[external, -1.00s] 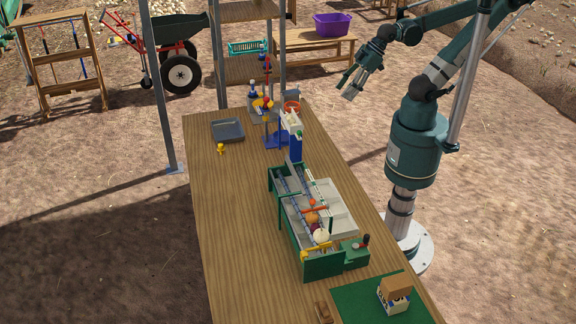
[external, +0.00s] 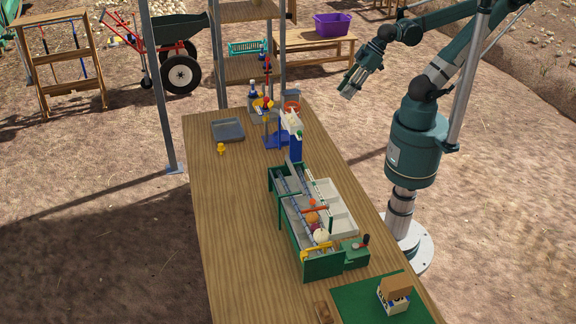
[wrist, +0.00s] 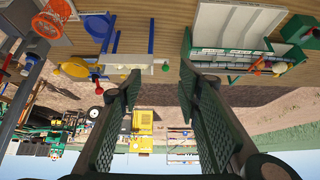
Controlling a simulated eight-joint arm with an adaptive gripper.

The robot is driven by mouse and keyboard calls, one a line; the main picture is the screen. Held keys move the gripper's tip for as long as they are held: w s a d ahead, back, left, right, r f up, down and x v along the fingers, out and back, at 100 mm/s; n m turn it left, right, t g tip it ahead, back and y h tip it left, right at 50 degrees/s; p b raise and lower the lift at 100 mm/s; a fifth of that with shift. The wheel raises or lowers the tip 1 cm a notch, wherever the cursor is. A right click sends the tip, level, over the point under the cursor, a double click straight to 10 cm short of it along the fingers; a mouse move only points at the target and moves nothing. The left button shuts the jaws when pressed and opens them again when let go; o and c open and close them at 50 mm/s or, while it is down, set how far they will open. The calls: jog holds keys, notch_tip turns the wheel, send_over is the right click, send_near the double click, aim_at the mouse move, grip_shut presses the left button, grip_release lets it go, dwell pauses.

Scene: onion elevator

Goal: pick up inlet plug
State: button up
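A small yellow piece (external: 221,149) stands on the table in front of the grey tray in the external view. It may be the inlet plug, but it is too small to be sure. My gripper (external: 346,91) hangs in the air beyond the table's right edge, well apart from that piece. The wrist view shows both fingers of my gripper (wrist: 158,88) spread apart with nothing between them. I cannot make out the yellow piece for certain in the wrist view.
A green-framed sorter (external: 323,268) with several onions stands mid-table, with a blue elevator post (external: 295,146) behind it. A grey tray (external: 228,122) lies at the back left. A green mat (external: 353,302) is at the front right. The table's left side is largely clear.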

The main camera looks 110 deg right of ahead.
jog(key=n+g+h+b, duration=0.25)
jog(key=n+g, duration=0.45)
jog(key=n, duration=1.3)
send_over(221, 144)
jog(key=a, duration=0.2)
jog(key=a+x, duration=0.3)
jog(key=x, duration=1.1)
jog(key=a+f+x, duration=0.1)
jog(key=a+x, duration=0.2)
jog(key=x, duration=1)
jog(key=shift+s+f+h+p, duration=0.3)
jog(key=shift+s+f+h, duration=0.1)
jog(key=shift+f+h, duration=0.1)
jog(key=shift+f, duration=0.1)
jog(key=shift+x, duration=1.25)
